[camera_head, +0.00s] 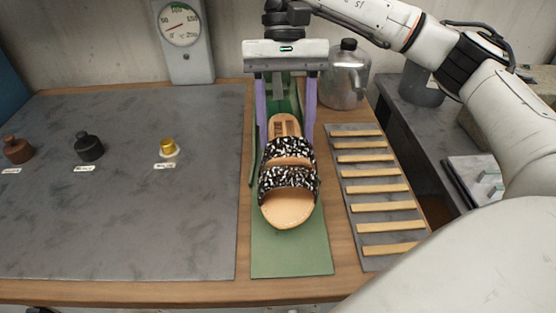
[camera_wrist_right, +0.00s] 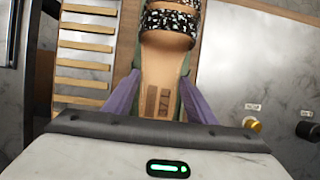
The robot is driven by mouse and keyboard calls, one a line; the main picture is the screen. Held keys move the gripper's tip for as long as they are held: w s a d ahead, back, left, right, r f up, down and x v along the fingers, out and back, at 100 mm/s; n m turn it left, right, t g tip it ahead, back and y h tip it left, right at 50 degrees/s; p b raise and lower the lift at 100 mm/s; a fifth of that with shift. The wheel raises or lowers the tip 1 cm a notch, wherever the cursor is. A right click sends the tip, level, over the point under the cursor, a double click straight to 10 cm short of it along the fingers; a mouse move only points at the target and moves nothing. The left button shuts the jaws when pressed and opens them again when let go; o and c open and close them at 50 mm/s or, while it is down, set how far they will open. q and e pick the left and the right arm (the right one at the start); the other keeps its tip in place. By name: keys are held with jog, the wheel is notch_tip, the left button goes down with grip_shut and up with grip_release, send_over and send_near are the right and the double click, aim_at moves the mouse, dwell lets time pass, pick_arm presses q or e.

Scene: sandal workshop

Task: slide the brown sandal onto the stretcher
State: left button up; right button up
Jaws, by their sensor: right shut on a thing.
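One sandal (camera_head: 287,208) lies lengthwise over a green mat, toe toward me. It has a tan footbed and two black straps with white speckles, so it looks tan rather than plain brown. My right gripper (camera_head: 285,122) comes from above and behind, its purple fingers on either side of the heel, shut on the sandal. In the right wrist view the heel (camera_wrist_right: 162,75), with two brown marks, sits between the fingers (camera_wrist_right: 160,92). Dark green parts show beside and behind the heel; I cannot tell whether they are the stretcher. My left gripper is out of view.
The green mat (camera_head: 290,262) lies on a wooden bench. A slatted rack (camera_head: 376,190) stands to its right, a metal jug (camera_head: 346,82) behind. Left, a grey slab (camera_head: 120,220) carries brown (camera_head: 17,150), black (camera_head: 89,148) and brass (camera_head: 168,147) knobs; its front is clear.

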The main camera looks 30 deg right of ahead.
aim_at(286, 157)
jog(key=shift+s+f, duration=0.15)
jog(key=shift+f, duration=0.7)
notch_tip(286, 157, down, 4)
jog(key=shift+r, duration=0.1)
jog(key=shift+f, duration=0.45)
jog(key=shift+f, duration=0.1)
jog(key=o, duration=1.1)
